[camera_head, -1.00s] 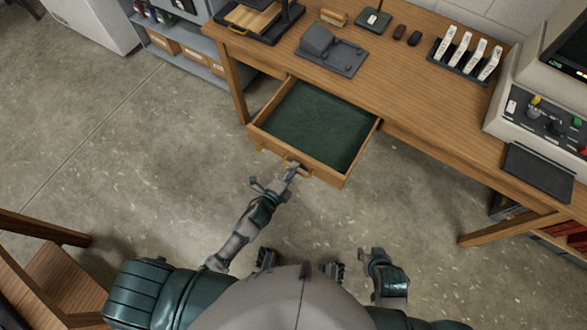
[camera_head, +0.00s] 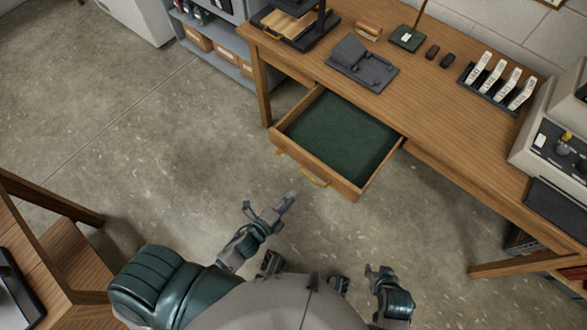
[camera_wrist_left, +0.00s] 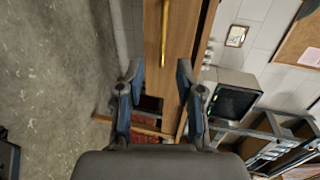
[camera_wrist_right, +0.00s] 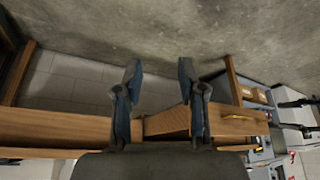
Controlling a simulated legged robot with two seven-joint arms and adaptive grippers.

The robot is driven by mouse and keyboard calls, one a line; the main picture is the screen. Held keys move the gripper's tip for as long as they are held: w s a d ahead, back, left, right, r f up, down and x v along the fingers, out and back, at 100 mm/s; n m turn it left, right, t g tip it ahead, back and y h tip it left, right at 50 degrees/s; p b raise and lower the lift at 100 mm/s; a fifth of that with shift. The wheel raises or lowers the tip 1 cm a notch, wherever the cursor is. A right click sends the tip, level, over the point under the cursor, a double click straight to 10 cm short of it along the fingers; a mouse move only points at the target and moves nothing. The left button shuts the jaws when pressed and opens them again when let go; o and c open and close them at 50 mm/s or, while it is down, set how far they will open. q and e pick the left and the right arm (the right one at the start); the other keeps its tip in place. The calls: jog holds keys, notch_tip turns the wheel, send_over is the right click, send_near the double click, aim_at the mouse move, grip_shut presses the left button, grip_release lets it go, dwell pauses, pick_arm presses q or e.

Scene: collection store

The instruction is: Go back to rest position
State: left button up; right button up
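My left gripper (camera_head: 268,207) is open and empty in the head view, above the floor and apart from the drawer front. Its two spread fingers also show in the left wrist view (camera_wrist_left: 158,85). My right gripper (camera_head: 378,272) is low and close to my body. In the right wrist view its fingers (camera_wrist_right: 158,80) are apart with nothing between them. The open drawer (camera_head: 358,190) is pulled out of the wooden desk (camera_head: 440,115), with an empty green lining and a brass handle (camera_head: 313,177) on its front.
The desk top bears a dark grey block (camera_head: 360,62), a rack of white labelled pieces (camera_head: 497,82) and a control console (camera_head: 560,140). A grey shelf (camera_head: 222,60) stands at the back left. Wooden furniture (camera_head: 65,250) is at the lower left. Bare floor (camera_head: 130,150) lies between.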

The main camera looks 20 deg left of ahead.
pick_arm(q)
jog(key=s+a+f+n+g+y+p, duration=0.2)
jog(key=a+f+n+g+p, duration=0.1)
jog(key=f+n, duration=0.2)
jog(key=s+a+f+n+g+y+p, duration=0.2)
jog(key=s+a+f+n+y, duration=0.15)
jog(key=f+n, duration=0.2)
jog(key=s+a+f+n+g+p, duration=0.1)
jog(key=s+f+n+g+p, duration=0.1)
jog(key=s+f+n+g, duration=0.2)
jog(key=s+f+n+g+p, duration=0.2)
jog(key=s+f+n+g, duration=0.2)
jog(key=s, duration=0.7)
notch_tip(320, 180, down, 2)
jog(key=shift+s+a+f+n, duration=0.1)
jog(key=shift+s+a+n, duration=0.2)
jog(key=shift+n, duration=0.35)
pick_arm(e)
jog(key=s+f+g, duration=0.1)
jog(key=s+f, duration=0.3)
jog(key=f, duration=0.6)
jog(key=s+d+f+g, duration=0.1)
jog(key=s+f, duration=0.3)
jog(key=f, duration=0.6)
jog(key=shift+d+f+g+h, duration=0.15)
jog(key=shift+d+g+h, duration=0.15)
jog(key=shift+g, duration=0.3)
pick_arm(q)
jog(key=shift+w+a, duration=0.1)
jog(key=shift+w, duration=0.1)
